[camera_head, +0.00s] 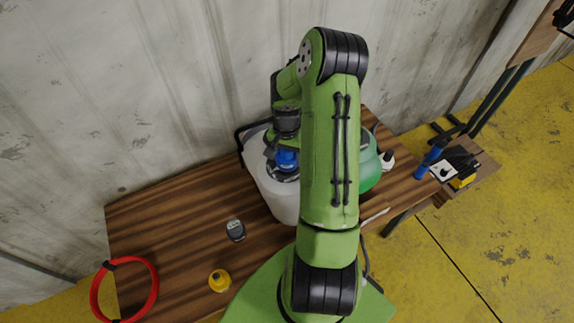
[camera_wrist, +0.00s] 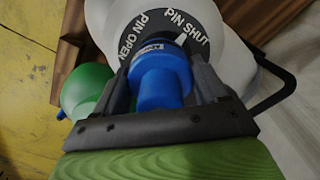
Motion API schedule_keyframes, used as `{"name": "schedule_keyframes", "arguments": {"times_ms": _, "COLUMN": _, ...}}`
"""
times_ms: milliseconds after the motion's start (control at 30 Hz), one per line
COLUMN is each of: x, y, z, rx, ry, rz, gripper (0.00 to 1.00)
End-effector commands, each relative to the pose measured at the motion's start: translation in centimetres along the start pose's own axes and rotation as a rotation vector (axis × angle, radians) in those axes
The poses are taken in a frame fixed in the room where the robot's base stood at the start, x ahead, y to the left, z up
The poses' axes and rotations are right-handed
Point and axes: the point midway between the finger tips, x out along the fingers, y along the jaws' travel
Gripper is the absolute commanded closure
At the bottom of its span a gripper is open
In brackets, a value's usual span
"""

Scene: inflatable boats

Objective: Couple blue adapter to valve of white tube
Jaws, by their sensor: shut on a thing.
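The white tube (camera_head: 277,196) stands on the wooden table, partly hidden behind my arm. Its dark round valve collar (camera_wrist: 185,22) reads "PIN OPEN" and "PIN SHUT" in the wrist view. The blue adapter (camera_wrist: 160,80) is a stepped cylinder with a small label, its far end at the middle of the collar. It also shows in the head view (camera_head: 287,160) above the tube's top. My gripper (camera_wrist: 163,78) is shut on the adapter, one finger on each side. A small white pointer (camera_wrist: 181,38) lies near "PIN SHUT". Whether the adapter is seated in the valve I cannot tell.
A green tube (camera_head: 369,172) stands close to the right of the white one. A black handle (camera_wrist: 276,85) sticks out from the white tube. A grey gauge (camera_head: 235,230), yellow piece (camera_head: 219,281) and red ring (camera_head: 122,289) lie at left. A metal wall stands behind.

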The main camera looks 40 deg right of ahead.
Motion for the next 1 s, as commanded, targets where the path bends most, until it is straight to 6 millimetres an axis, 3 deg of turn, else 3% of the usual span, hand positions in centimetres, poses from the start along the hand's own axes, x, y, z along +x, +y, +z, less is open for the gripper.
{"name": "schedule_keyframes", "arguments": {"times_ms": 1000, "x": 2.3, "y": 0.0, "z": 0.0, "rx": 0.001, "ry": 0.000, "rz": 0.001, "gripper": 0.60}}
